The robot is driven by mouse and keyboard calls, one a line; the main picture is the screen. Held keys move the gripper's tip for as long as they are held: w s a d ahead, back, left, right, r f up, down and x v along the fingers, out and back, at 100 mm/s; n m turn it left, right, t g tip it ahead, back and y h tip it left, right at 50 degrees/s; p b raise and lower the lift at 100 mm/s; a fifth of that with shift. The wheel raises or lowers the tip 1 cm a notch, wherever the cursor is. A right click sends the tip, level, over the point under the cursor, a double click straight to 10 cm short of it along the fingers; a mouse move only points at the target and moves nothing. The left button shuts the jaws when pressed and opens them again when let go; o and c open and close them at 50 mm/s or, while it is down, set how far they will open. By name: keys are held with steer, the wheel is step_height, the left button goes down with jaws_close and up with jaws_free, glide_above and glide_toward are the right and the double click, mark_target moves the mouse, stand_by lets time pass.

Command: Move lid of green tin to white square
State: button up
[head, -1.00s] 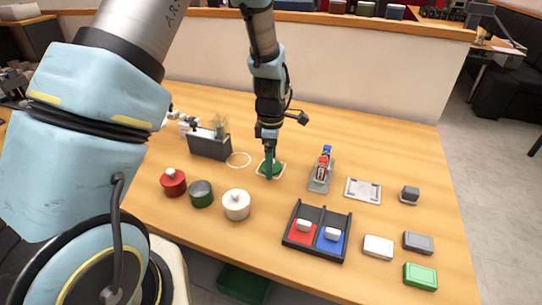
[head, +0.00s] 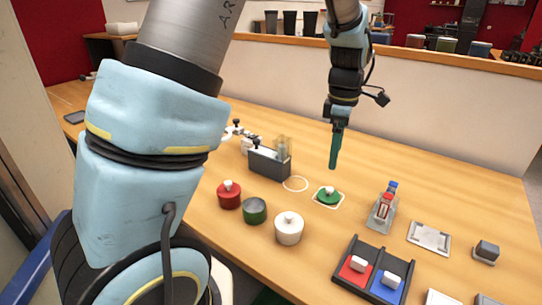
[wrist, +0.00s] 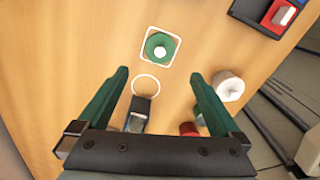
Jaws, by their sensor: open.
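The green lid (head: 328,194) with its white knob lies on the white square outline (head: 341,206) on the table. In the wrist view the lid (wrist: 160,46) sits inside the rounded white square (wrist: 176,62). The green tin (head: 255,210) stands without a lid between the red and white tins; it is mostly hidden in the wrist view. My gripper (head: 333,166) is raised above the table, apart from the lid. In the wrist view my gripper (wrist: 160,80) has its two green fingers spread wide with nothing between them.
A red tin (head: 229,195) and a white tin (head: 289,228) stand beside the green tin. A white circle outline (head: 295,184) lies near a dark grey device (head: 269,162). A divided tray (head: 340,283), a small stand (head: 384,208) and a plate (head: 429,238) are on the right.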

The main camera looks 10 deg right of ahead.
steer(key=s+a+m+t, duration=0.1)
steer(key=s+a+m, duration=0.3)
steer(key=a+m, duration=0.9)
steer(key=a, duration=1.7)
steer(key=shift+f+m+t, duration=0.2)
steer(key=shift+m+t, duration=0.1)
